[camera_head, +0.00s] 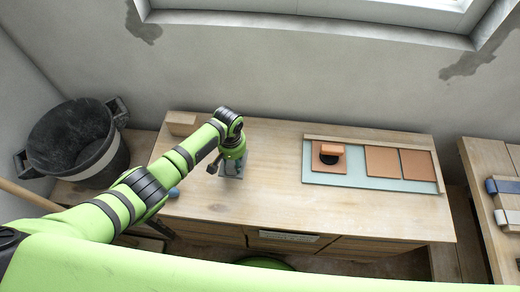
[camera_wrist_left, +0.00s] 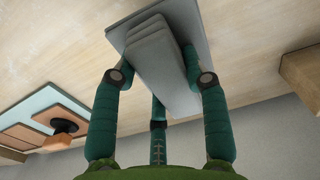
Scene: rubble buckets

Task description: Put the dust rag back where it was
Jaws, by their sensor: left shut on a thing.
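The dust rag looks like a grey folded piece with a layered ridge and a flat grey square part beyond it, best seen in the left wrist view (camera_wrist_left: 160,62). In the head view a bit of its grey (camera_head: 223,173) shows under my left gripper (camera_head: 232,166), on or just above the wooden bench top. In the left wrist view the fingers of my left gripper (camera_wrist_left: 162,80) are shut on the ridge from both sides. I cannot tell whether the rag touches the wood. My right gripper is not in view.
The wooden bench (camera_head: 270,200) is clear around the gripper. A pale blue-green board (camera_head: 350,178) with terracotta tiles (camera_head: 382,162) lies to the right. A wood block (camera_head: 181,123) is at the back left. A small blue thing (camera_head: 174,192) lies by my arm. A black bucket (camera_head: 75,140) stands left.

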